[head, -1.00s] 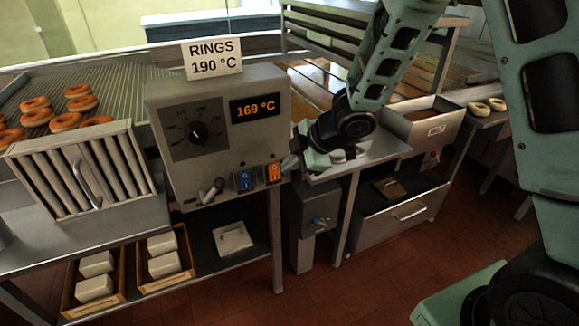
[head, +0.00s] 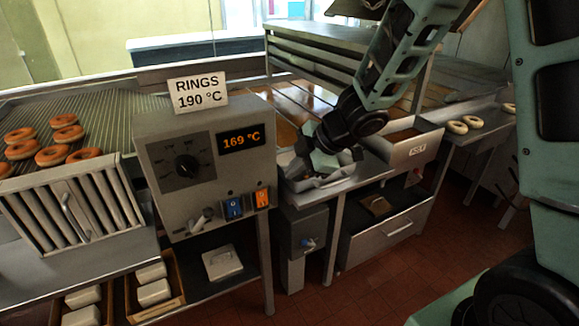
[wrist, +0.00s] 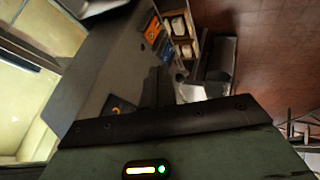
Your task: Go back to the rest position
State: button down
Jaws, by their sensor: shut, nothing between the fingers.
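My gripper (head: 291,172) is shut and empty at the end of my bent green and black arm. In the head view it hangs just right of the grey control box (head: 165,140), apart from the box's orange switch (head: 262,198). In the wrist view the orange switch (wrist: 152,30) shows near the top; the fingers are dark there and hard to make out.
The box has a dial (head: 187,166), a 169 °C display (head: 241,141), a blue switch (head: 233,206) and a "RINGS 190 °C" sign (head: 199,94). Doughnuts (head: 54,155) lie on the left rack. The red floor (head: 350,295) is clear in front.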

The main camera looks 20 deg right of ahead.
jog(key=s+a+r+m+g+h, duration=0.1)
jog(key=s+a+m+g, duration=0.1)
jog(key=s, duration=0.7)
jog(key=s+a+r+m+g+h, duration=0.1)
jog(key=s+a+m, duration=0.3)
jog(key=s, duration=0.5)
jog(key=s+a+r+m+g+h, duration=0.1)
jog(key=s+a+m+g+h, duration=0.1)
jog(key=s, duration=0.7)
jog(key=shift+s+a+r+m+g+h, duration=0.3)
jog(key=shift+s+a+m+h, duration=0.1)
jog(key=shift+a+m, duration=0.5)
jog(key=shift+w+d, duration=0.1)
